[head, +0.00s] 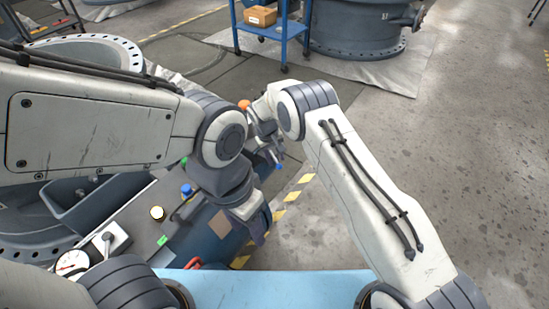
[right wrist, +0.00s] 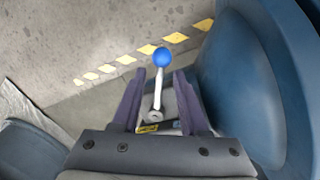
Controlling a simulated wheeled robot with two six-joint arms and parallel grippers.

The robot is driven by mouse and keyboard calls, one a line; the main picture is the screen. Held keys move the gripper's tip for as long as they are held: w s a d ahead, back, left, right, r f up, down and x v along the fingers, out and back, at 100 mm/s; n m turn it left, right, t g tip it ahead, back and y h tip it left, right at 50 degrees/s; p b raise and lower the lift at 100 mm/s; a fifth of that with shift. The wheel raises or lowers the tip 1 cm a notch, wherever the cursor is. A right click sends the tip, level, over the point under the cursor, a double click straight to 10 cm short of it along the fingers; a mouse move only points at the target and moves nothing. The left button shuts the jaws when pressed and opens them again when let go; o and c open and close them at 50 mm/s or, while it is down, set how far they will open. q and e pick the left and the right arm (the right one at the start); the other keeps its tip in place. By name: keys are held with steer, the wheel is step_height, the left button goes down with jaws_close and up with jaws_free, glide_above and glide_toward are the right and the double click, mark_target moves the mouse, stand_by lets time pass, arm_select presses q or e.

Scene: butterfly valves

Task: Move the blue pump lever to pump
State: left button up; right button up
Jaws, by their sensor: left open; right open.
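The blue pump lever (right wrist: 161,60) shows in the right wrist view as a pale metal rod with a round blue knob on top. It rises from a pivot with a yellow label beside it. My right gripper (right wrist: 160,74) is open, with one dark finger on each side of the rod. The knob sits just beyond the fingertips, and I see no clear contact.
A grey panel with a blue knob (head: 187,190), a white button (head: 157,213) and a gauge (head: 72,262) lies at left, partly under my left arm. A blue cart (head: 270,32) with a cardboard box (head: 262,16) stands behind. Floor at right is clear.

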jaws_close()
stand_by(1.4)
steer(key=shift+a, duration=0.1)
